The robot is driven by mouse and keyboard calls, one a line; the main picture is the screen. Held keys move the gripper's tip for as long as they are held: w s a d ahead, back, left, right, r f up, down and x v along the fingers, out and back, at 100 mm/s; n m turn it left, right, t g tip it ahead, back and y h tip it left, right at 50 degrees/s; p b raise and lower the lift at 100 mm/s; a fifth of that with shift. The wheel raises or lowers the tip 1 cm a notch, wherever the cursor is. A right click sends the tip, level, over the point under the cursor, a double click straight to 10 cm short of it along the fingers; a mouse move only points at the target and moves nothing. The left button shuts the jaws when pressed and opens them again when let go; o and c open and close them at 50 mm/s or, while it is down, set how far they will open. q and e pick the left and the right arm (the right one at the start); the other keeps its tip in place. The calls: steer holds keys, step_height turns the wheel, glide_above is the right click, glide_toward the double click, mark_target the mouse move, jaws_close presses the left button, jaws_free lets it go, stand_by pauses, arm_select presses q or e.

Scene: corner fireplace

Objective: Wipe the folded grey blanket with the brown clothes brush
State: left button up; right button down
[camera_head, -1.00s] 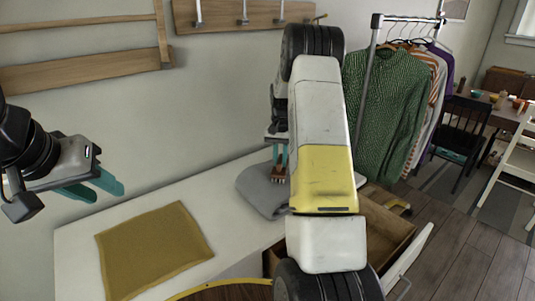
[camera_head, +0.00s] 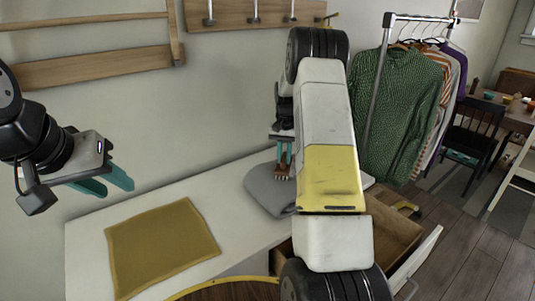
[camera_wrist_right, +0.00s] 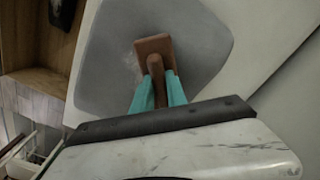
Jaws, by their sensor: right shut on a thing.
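The folded grey blanket (camera_head: 266,190) lies on the white cabinet top, partly hidden behind my right arm in the head view. It also fills the upper middle of the right wrist view (camera_wrist_right: 110,65). My right gripper (camera_head: 284,160) is shut on the brown clothes brush (camera_wrist_right: 154,52) and points down over the blanket. The brush (camera_head: 282,173) is at the blanket's surface; whether its bristles touch cannot be told. A pale patch shows on the blanket beside the brush. My left gripper (camera_head: 108,182) is empty with its teal fingers apart, above the cabinet's left end.
A mustard cloth (camera_head: 160,245) lies flat on the white cabinet top (camera_head: 235,220). An open wooden drawer (camera_head: 395,235) juts out at the front right. A clothes rack with a green sweater (camera_head: 395,110) stands to the right. A hook rail (camera_head: 250,14) hangs on the wall.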

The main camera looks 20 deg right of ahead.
steer(key=shift+w+d, duration=0.3)
steer(key=shift+d, duration=0.65)
steer(key=shift+w+d, duration=0.25)
steer(key=shift+d, duration=0.7)
steer(key=shift+w+d, duration=0.3)
steer(key=shift+d, duration=0.65)
steer(key=shift+w+d+f, duration=0.1)
steer(key=shift+w+d, duration=0.15)
steer(key=shift+d, duration=0.6)
steer(key=shift+w+d, duration=0.2)
steer(key=shift+d, duration=0.6)
step_height(320, 180, up, 6)
step_height(320, 180, up, 3)
steer(key=shift+r, duration=0.1)
